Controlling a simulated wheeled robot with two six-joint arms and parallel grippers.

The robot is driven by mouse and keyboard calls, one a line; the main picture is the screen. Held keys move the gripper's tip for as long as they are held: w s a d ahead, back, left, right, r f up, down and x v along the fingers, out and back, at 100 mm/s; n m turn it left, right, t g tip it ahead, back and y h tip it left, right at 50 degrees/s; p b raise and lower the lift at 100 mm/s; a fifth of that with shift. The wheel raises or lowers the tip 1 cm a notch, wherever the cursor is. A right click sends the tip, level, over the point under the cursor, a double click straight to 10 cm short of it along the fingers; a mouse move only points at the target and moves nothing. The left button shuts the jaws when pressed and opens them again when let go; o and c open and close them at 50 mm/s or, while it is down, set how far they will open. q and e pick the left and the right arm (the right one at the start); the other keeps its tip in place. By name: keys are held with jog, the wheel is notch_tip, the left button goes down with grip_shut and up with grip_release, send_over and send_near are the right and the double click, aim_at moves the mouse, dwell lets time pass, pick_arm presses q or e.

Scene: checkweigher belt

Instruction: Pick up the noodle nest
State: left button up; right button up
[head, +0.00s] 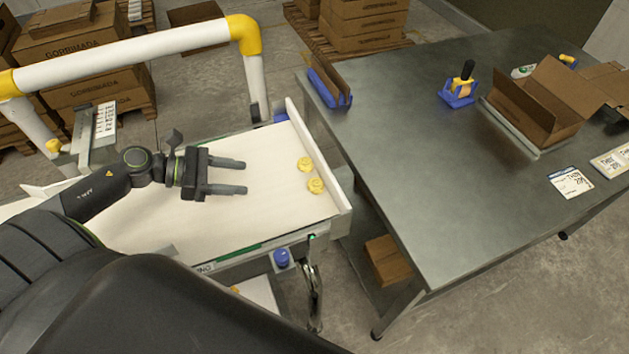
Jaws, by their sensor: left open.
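Two small yellow noodle nests lie close together on the white belt (262,211) near its right end. One noodle nest (305,163) is farther back, and the other noodle nest (316,186) is just in front of it. My left gripper (245,177) is over the belt, to the left of both nests. Its two fingers point right toward them, apart and with nothing between them. A gap shows between the fingertips and the nests. My right gripper is not in view.
A raised edge (325,165) closes the belt's right end. A white rail with yellow corners (245,36) stands behind the belt. A grey metal table (430,180) at the right holds an open cardboard box (548,100), a blue holder (458,95) and labels (571,183).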

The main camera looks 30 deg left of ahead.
pick_arm(q)
jog(key=p, duration=0.4)
send_near(308, 185)
jog(key=x, duration=0.3)
jog(key=shift+w+d+r, duration=0.1)
jog(key=shift+r, duration=0.15)
jog(key=shift+w+d+f, duration=0.3)
jog(key=shift+d, duration=0.1)
jog(key=shift+w+d+f, duration=0.1)
jog(key=shift+w+d, duration=0.1)
jog(key=shift+d, duration=0.1)
jog(key=p+x, duration=0.2)
jog(key=x, duration=0.2)
jog(key=shift+f, duration=0.15)
jog(key=shift+w+d+f, duration=0.1)
jog(key=shift+d+f, duration=0.05)
jog(key=shift+f, duration=0.05)
jog(key=shift+c, duration=0.2)
jog(key=c, duration=0.7)
